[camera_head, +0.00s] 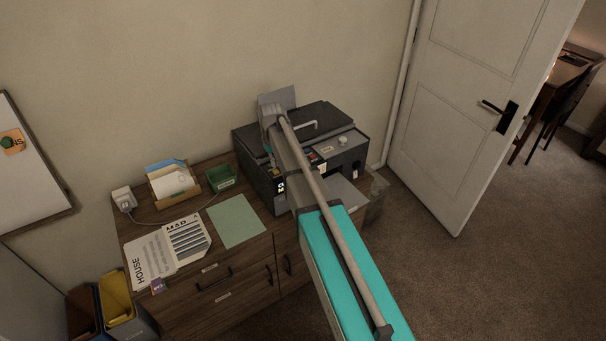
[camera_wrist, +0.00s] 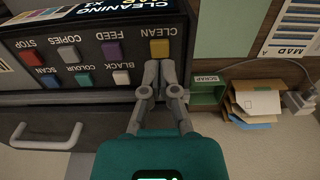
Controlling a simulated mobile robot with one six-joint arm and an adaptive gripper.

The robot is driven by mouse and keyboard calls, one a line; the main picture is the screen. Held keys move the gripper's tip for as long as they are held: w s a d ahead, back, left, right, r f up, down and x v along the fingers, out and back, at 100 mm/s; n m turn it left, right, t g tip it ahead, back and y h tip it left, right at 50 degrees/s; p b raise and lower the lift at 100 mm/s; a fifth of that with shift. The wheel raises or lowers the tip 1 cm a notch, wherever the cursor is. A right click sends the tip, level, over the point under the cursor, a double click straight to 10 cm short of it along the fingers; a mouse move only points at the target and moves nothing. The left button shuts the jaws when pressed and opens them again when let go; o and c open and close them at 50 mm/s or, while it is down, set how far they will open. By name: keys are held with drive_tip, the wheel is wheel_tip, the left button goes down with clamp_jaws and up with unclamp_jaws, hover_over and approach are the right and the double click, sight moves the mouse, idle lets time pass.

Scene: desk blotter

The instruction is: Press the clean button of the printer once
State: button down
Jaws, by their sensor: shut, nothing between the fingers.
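The dark printer (camera_head: 250,142) stands at the right end of the wooden cabinet, partly hidden behind my arm in the head view. In the wrist view its button panel (camera_wrist: 105,88) appears upside down. The yellow-orange clean button (camera_wrist: 159,47) is at the panel's right end, beside the word CLEAN. My gripper (camera_wrist: 160,66) is shut and empty, its fingertips right by the lower edge of the clean button in the picture. I cannot tell whether they touch it. In the head view my gripper is hidden by my arm.
Close by are the purple feed button (camera_wrist: 111,50), white black button (camera_wrist: 121,77) and red stop button (camera_wrist: 29,57). A green scrap box (camera_wrist: 208,92) sits beside the printer. A green sheet (camera_head: 236,221) lies on the cabinet. A white door (camera_head: 455,100) stands at the right.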

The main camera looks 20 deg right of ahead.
drive_tip(key=shift+r+p, duration=1.85)
drive_tip(key=shift+r, duration=0.3)
drive_tip(key=s+m, duration=0.3)
drive_tip(key=s, duration=2.3)
drive_tip(key=shift+s+d, duration=0.2)
drive_tip(key=shift+d, duration=0.1)
